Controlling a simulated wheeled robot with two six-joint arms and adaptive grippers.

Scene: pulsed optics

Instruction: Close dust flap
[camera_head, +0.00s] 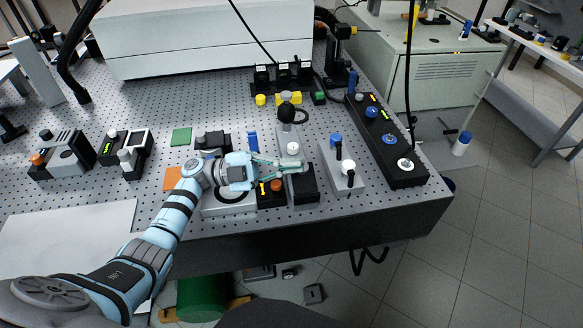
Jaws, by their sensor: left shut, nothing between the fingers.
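My left gripper (301,167) reaches in from the left over the optical table (215,100). Its slim fingers are shut with nothing seen between them. The fingertips are at the top of a small black box (306,192); I cannot tell whether they touch it. Just behind them stands a grey mount with a white knob (293,148) and a black ball knob (286,111). I cannot make out for sure which part is the dust flap, and the gripper hides some of this spot. My right gripper is not in view.
A black box with an orange knob (277,186) sits just left of the fingertips. To the right are a grey plate with blue and white knobs (343,181) and a long black panel (384,135). A large white housing (200,42) stands behind. The table's front edge is close.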

